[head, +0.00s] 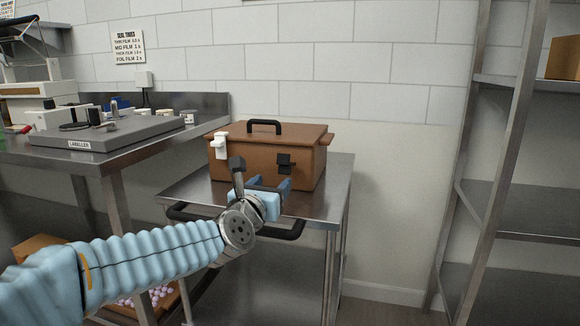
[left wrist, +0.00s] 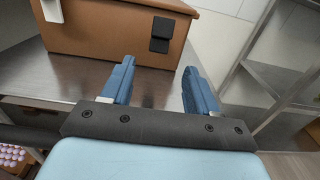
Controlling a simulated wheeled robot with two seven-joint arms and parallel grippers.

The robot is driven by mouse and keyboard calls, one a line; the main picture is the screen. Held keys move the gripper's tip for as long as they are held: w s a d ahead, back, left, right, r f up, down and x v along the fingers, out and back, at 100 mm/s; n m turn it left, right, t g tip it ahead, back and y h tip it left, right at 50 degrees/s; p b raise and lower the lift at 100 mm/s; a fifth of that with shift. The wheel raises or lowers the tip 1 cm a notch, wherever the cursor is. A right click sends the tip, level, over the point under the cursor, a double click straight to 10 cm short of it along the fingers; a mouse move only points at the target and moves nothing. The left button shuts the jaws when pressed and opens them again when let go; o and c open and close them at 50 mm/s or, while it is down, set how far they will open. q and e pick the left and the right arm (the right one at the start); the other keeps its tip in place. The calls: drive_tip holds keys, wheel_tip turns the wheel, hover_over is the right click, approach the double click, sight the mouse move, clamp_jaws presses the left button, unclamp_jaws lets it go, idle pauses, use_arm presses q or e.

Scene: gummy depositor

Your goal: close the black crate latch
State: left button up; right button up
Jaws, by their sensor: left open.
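A brown crate (head: 258,162) with a lid and a black top handle (head: 264,124) stands on a steel cart. The black latch (head: 284,163) is on its front face, toward the right, and also shows in the left wrist view (left wrist: 161,34). A white latch (head: 221,146) is at the crate's left corner. My left gripper (head: 269,184) is in front of the crate, a little below the black latch. Its blue fingers (left wrist: 157,85) are apart, empty and point toward the crate's front. My right gripper is not in view.
The steel cart (head: 333,183) has a black push handle (head: 292,231) at its front. A steel bench (head: 108,154) with a grey labeller plate stands to the left. A steel shelf rack (head: 501,82) stands to the right.

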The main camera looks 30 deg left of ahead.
sight(284, 170)
use_arm(q)
drive_tip(key=p+x, duration=0.2)
drive_tip(key=x, duration=0.8)
drive_tip(key=shift+w+a, duration=0.2)
drive_tip(key=shift+w, duration=0.15)
drive_tip(key=shift+c, duration=0.2)
clamp_jaws()
